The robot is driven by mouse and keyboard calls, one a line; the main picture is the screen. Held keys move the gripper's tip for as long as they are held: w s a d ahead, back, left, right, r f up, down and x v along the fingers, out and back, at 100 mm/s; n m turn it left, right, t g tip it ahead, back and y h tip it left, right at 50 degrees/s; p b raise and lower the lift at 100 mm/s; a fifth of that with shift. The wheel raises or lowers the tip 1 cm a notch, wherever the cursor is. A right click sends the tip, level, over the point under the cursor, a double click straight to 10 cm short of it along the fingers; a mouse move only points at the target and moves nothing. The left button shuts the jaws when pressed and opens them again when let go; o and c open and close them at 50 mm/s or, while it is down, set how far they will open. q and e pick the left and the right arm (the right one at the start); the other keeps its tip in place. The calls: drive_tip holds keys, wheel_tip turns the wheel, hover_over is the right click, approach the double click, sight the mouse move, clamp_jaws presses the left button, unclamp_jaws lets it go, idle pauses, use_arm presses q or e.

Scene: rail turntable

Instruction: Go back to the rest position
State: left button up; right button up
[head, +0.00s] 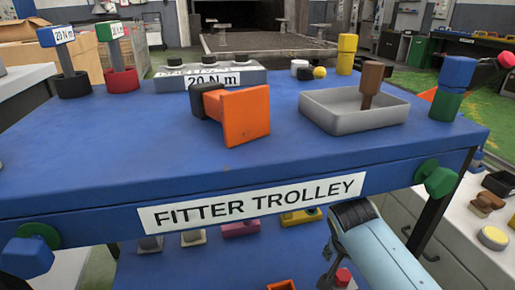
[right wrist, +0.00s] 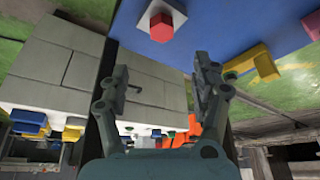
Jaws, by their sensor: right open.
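My right arm comes in at the bottom right of the head view, in front of the blue trolley (head: 130,150) labelled FITTER TROLLEY. My right gripper (head: 327,268) hangs below the trolley's top, near its lower shelf (head: 205,265), and is partly cut off by the frame. In the right wrist view the right gripper (right wrist: 162,85) is open, its two fingers apart with nothing between them. My left gripper is not in view.
On the trolley top stand an orange block with a black end (head: 245,115), a grey tray (head: 340,120) with a brown piece, a grey block marked 20 N m (head: 235,78), and stacked coloured pieces. A white-topped cabinet (head: 455,235) stands close at right.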

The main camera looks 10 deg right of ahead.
use_arm(q)
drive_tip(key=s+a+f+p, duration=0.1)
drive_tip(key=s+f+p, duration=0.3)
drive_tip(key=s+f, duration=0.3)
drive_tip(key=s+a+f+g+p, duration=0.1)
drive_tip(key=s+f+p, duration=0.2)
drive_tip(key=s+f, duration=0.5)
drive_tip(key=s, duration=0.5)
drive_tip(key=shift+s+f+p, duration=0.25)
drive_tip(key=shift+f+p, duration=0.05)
drive_tip(key=shift+p, duration=0.05)
use_arm(e)
drive_tip(key=s+d+f+n, duration=0.1)
drive_tip(key=s+f+n, duration=0.2)
drive_tip(key=s, duration=1.2)
drive_tip(key=s+d+f+n+g+y, duration=0.1)
drive_tip(key=s+f+n, duration=0.2)
drive_tip(key=s+f, duration=0.6)
drive_tip(key=s+d+f+n+g+y, duration=0.1)
drive_tip(key=s+f+n, duration=0.3)
drive_tip(key=s, duration=1.8)
wheel_tip(320, 180, down, 2)
drive_tip(key=shift+s+d+f, duration=0.15)
drive_tip(key=shift+s+d, duration=0.05)
drive_tip(key=shift+d, duration=0.05)
